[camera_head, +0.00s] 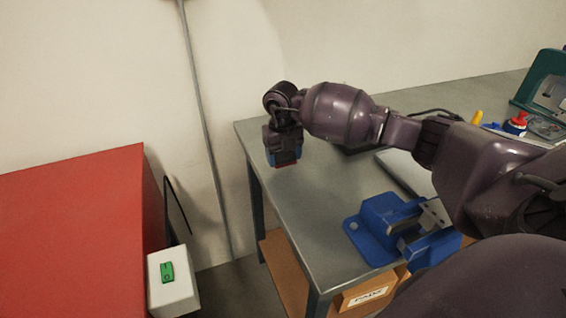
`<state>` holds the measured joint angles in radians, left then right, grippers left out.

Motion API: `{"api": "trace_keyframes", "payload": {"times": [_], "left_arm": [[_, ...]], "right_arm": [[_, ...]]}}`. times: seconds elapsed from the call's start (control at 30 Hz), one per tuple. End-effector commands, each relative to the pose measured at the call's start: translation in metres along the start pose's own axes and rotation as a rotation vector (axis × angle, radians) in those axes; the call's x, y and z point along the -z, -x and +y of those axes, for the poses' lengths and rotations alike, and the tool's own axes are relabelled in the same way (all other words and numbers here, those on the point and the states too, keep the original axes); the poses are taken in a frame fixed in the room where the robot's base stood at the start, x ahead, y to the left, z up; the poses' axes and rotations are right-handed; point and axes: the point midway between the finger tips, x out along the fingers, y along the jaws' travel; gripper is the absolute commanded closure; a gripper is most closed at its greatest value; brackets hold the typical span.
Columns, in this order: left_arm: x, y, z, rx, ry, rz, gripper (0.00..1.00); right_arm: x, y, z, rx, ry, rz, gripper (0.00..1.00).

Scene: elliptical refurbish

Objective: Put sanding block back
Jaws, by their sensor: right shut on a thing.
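My right arm reaches in from the right. Its gripper (283,155) points down over the far left corner of the grey metal workbench (300,220). It is shut on a small block, taken to be the sanding block (287,163), with blue and dark red parts showing under the fingers. The fingers hide most of the block. I cannot tell whether the block touches the bench top. My left gripper is not in view.
A blue vise (385,228) is fixed at the bench's front edge. A red-topped bottle (516,122) and a green machine (545,80) stand at the right. A red cabinet (70,230) and a white box with a green part (167,272) are at left. The bench's left end is clear.

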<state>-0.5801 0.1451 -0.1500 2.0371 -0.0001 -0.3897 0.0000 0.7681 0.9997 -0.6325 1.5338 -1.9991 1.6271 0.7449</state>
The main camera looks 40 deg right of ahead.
Motion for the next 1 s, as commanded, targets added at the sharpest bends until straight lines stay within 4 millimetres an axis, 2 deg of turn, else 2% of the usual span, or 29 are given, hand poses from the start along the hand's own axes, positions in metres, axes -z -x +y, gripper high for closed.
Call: {"api": "trace_keyframes", "payload": {"times": [0.03, 0.17, 0.57, 0.6, 0.73, 0.77, 1.0], "left_arm": [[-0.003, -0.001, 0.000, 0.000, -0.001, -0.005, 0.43], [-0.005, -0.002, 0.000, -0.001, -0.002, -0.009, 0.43], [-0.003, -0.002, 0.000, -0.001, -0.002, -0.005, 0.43], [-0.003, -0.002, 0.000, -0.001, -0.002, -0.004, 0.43], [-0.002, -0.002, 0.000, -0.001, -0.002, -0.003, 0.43], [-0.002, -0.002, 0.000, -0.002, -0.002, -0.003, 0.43], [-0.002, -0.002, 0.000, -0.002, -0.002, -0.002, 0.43]], "right_arm": [[0.001, -0.012, 0.001, 0.000, 0.000, 0.004, 0.57], [0.000, -0.025, 0.001, 0.000, -0.001, 0.002, 0.57], [0.000, -0.029, 0.001, 0.000, 0.000, 0.000, 0.57], [0.000, -0.029, 0.001, 0.000, 0.000, 0.000, 0.32], [0.000, -0.028, 0.001, 0.000, 0.000, 0.000, 0.12], [0.000, -0.028, 0.001, 0.000, 0.000, 0.000, 0.09], [0.000, -0.028, 0.001, 0.000, 0.000, 0.000, 0.09]]}}
